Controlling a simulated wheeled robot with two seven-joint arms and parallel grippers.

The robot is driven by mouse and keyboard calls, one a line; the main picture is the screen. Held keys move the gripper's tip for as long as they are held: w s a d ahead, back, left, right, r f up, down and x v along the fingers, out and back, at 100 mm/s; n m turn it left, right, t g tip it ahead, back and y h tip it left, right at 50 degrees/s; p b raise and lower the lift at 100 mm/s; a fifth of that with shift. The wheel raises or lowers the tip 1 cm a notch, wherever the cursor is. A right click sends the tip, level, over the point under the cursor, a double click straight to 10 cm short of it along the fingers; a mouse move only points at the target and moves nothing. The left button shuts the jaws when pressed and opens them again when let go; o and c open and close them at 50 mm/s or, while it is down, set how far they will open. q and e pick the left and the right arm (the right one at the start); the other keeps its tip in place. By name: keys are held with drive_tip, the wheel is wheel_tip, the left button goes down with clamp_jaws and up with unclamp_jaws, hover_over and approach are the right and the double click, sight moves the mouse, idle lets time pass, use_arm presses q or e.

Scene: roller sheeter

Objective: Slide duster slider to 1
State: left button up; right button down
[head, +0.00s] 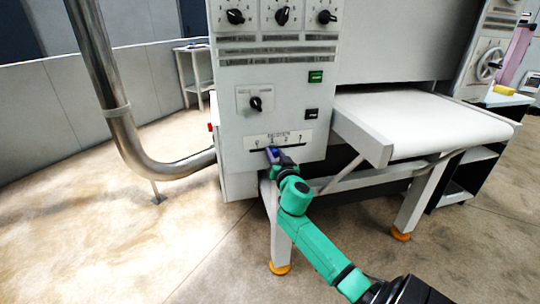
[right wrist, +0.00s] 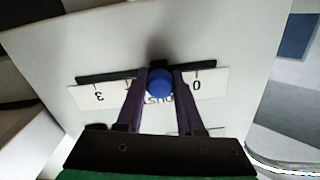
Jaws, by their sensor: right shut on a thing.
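The duster slider is a round blue knob (right wrist: 158,82) on a dark slot in a white scale plate (right wrist: 221,93), low on the machine's front panel. The plate also shows in the head view (head: 300,143). In the right wrist view the scale is upside down, with 0 right of the knob and 3 at far left. The knob stands roughly a third of the way from 0 to 3; the digit there is hidden. My right gripper (right wrist: 159,80) is shut on the knob, one purple finger on each side. My left gripper is out of view.
Above the plate are a small rotary knob (head: 255,104) and a green switch (head: 315,76). A white conveyor table (head: 425,118) juts out on the right, above the floor. A metal pipe (head: 121,120) curves in from the left. Floor in front is clear.

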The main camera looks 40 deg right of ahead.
drive_tip(key=c, duration=0.5)
unclamp_jaws()
drive_tip(key=shift+c, duration=0.2)
drive_tip(key=shift+a, duration=0.1)
drive_tip(key=v, duration=1.4)
drive_tip(key=shift+s+b, duration=0.2)
drive_tip(key=shift+b, duration=0.1)
drive_tip(key=shift+f, duration=0.1)
